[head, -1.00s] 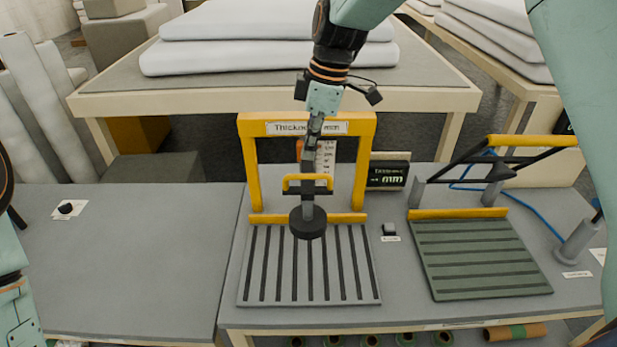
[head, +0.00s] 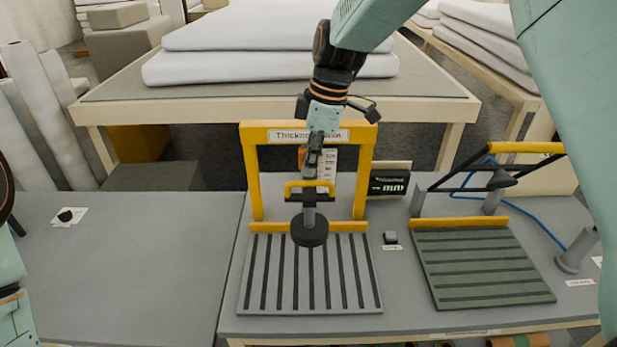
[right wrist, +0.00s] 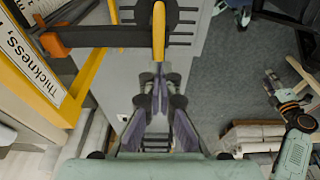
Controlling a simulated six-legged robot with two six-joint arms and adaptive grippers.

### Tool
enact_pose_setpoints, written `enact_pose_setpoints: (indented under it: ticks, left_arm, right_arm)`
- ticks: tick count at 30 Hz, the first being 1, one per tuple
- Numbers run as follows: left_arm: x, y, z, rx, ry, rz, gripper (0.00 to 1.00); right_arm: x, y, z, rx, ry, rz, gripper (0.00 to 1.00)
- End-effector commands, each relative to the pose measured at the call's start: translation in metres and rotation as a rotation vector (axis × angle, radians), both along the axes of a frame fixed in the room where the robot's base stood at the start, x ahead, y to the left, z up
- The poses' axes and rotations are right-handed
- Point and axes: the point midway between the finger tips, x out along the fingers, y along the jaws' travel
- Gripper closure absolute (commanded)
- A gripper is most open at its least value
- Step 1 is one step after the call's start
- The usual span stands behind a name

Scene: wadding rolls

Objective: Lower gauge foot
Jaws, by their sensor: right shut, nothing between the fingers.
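The thickness gauge has a yellow frame (head: 366,180) with a label reading "Thickness" on its top bar, and it stands at the back of a grey slatted plate (head: 262,309). Its round dark foot (head: 309,233) hangs on a grey stem below a yellow handle (head: 309,184). I cannot tell whether the foot touches the plate. My right gripper (head: 311,172) is shut and empty, just above or behind the handle. In the right wrist view the handle (right wrist: 159,30) shows beyond my fingertips (right wrist: 160,78), with the dark foot partly behind it. My left gripper is out of view.
A green slatted plate (head: 480,265) with a yellow-handled black lever (head: 515,147) stands to the right. The left table top (head: 130,265) is mostly clear.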

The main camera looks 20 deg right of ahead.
Motion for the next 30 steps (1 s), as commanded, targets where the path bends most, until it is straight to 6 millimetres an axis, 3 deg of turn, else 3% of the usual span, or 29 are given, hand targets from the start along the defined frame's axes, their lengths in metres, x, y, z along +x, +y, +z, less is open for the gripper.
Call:
enact_pose_setpoints:
  ticks: [19, 30]
  left_arm:
    - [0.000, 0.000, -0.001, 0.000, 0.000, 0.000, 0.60]
    - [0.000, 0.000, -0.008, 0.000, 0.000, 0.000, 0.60]
  right_arm:
    - [0.000, 0.000, -0.001, 0.000, 0.000, 0.000, 1.00]
    - [0.000, 0.000, -0.017, 0.000, 0.001, 0.000, 1.00]
